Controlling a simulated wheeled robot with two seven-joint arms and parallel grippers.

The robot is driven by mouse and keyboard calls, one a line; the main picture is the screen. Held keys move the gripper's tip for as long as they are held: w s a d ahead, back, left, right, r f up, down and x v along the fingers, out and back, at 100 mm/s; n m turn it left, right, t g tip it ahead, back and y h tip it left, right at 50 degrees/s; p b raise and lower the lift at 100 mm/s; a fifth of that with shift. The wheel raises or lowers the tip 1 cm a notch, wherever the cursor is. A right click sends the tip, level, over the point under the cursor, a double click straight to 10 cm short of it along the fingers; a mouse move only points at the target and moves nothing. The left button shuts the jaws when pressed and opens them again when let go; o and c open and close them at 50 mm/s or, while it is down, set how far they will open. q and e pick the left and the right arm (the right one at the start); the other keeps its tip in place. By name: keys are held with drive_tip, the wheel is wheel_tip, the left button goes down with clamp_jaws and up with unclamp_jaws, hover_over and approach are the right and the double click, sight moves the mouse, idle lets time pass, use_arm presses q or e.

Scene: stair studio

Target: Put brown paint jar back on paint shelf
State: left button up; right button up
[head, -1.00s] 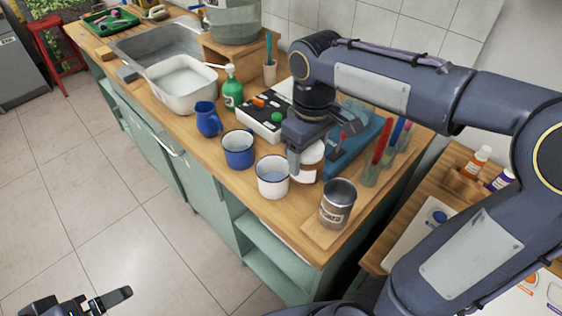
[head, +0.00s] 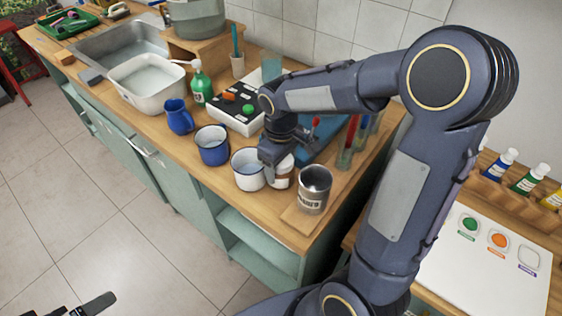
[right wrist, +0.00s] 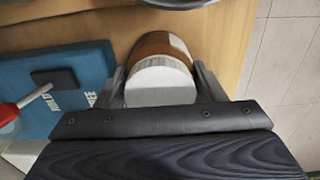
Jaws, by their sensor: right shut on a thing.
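The brown paint jar (head: 282,172) with a white lid is in the head view, between a white mug and a metal can at the counter's front end. My right gripper (head: 276,156) is shut on it from above and hides part of it. The right wrist view shows the jar (right wrist: 160,65) between the two fingers, lid toward the camera. I cannot tell whether its base touches the counter. A wooden rack with paint tubes (head: 528,180), perhaps the paint shelf, is at the right. My left gripper (head: 85,306) is cut off at the bottom left, away from the counter.
The white mug (head: 248,168) and metal can (head: 314,189) stand close to the jar. A blue mug (head: 212,145) is to the left, and glass tubes with coloured tools (head: 350,145) stand behind. A white sheet with coloured spots (head: 480,265) lies below the rack.

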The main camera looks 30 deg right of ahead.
drive_tip(key=shift+f, duration=0.1)
drive_tip(key=o, duration=0.7)
drive_tip(key=shift+f, duration=0.1)
drive_tip(key=o, duration=0.5)
